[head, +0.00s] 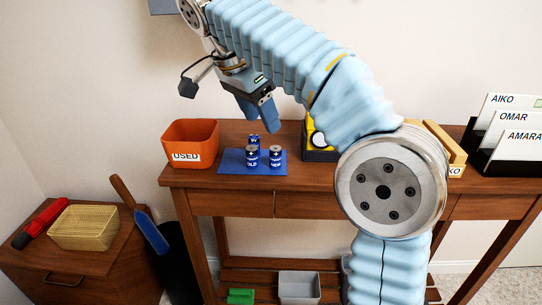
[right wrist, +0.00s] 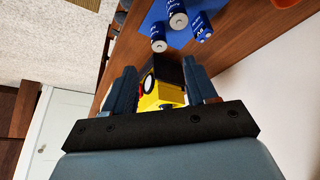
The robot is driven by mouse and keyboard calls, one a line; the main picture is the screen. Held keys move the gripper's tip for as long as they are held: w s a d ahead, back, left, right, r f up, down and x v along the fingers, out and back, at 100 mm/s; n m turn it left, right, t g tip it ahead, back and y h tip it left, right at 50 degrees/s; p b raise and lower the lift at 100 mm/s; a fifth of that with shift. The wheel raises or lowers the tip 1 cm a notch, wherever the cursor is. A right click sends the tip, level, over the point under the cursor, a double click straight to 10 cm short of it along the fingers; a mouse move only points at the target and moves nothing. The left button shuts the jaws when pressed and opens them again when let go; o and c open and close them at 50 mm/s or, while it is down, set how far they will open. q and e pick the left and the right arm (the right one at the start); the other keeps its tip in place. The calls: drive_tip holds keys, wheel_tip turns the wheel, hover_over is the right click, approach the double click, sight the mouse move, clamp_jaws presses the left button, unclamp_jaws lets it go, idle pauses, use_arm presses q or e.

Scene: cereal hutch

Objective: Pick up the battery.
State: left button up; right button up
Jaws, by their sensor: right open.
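The front left battery (head: 252,157) is labelled OLD, and the front right battery (head: 276,157) is labelled NEW. A smaller blue battery (head: 253,141) stands behind them. In the right wrist view the three batteries (right wrist: 177,17) show at the top, beyond the fingertips. My right gripper (head: 261,118) is above and behind the mat, apart from the batteries. Its two fingers (right wrist: 160,85) are spread, with nothing held between them. My left gripper is not in view.
An orange bin (head: 207,136) labelled USED stands left of the mat. A yellow and black device (head: 312,148) stands to the right, partly hidden by my arm. A file holder (head: 512,150) with name cards is at far right. A yellow basket (head: 84,228) sits on the low cabinet.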

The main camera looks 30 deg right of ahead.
sight(274, 148)
drive_tip(key=b+x, duration=0.1)
drive_tip(key=x, duration=0.4)
drive_tip(key=shift+f, duration=0.15)
drive_tip(key=b+x, duration=0.1)
drive_tip(key=x, duration=0.5)
drive_tip(key=shift+a, duration=0.2)
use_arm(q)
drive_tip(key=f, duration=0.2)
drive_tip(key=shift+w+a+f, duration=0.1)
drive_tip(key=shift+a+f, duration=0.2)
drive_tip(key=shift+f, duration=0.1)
use_arm(e)
drive_tip(key=shift+c, duration=0.2)
clamp_jaws()
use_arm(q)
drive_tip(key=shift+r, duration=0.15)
